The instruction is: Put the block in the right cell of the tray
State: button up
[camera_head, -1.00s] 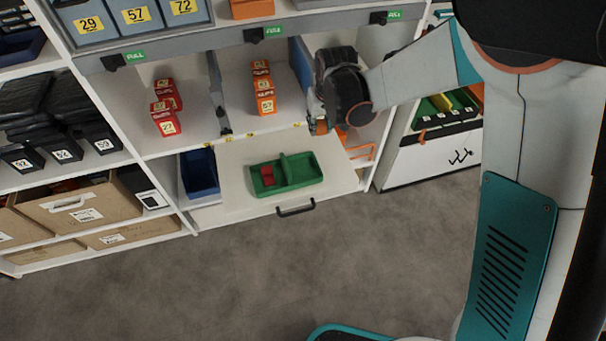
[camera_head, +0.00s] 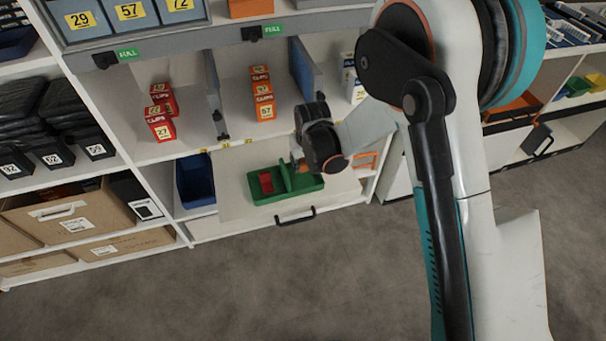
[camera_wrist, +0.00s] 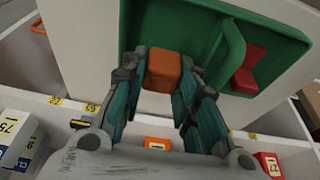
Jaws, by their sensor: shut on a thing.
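The green tray (camera_head: 275,198) lies on a white pull-out board. A divider (camera_head: 286,178) splits it into two cells, and a red block (camera_head: 266,182) sits in the left one. My gripper (camera_head: 298,165) is at the tray's right cell. In the wrist view my gripper (camera_wrist: 163,75) is shut on an orange block (camera_wrist: 163,66), with a finger on each side. This view is turned round: the tray (camera_wrist: 185,18) shows the red block (camera_wrist: 248,72) beyond the divider. The orange block overlaps the empty cell; I cannot tell whether it touches the floor.
The white board (camera_head: 235,190) has a black handle (camera_head: 295,215) in front. Red boxes (camera_head: 160,125) and orange boxes (camera_head: 263,100) stand on the shelf behind. A blue bin (camera_head: 195,180) is left of the board. An orange wire rack (camera_head: 366,160) is at the right. The floor in front is clear.

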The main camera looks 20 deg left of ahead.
aim_at(303, 178)
jog(key=shift+f+b, duration=0.8)
jog(key=shift+f, duration=1.55)
jog(key=shift+f, duration=0.15)
jog(key=o, duration=0.9)
jog(key=p+v, duration=0.4)
jog(key=v, duration=0.8)
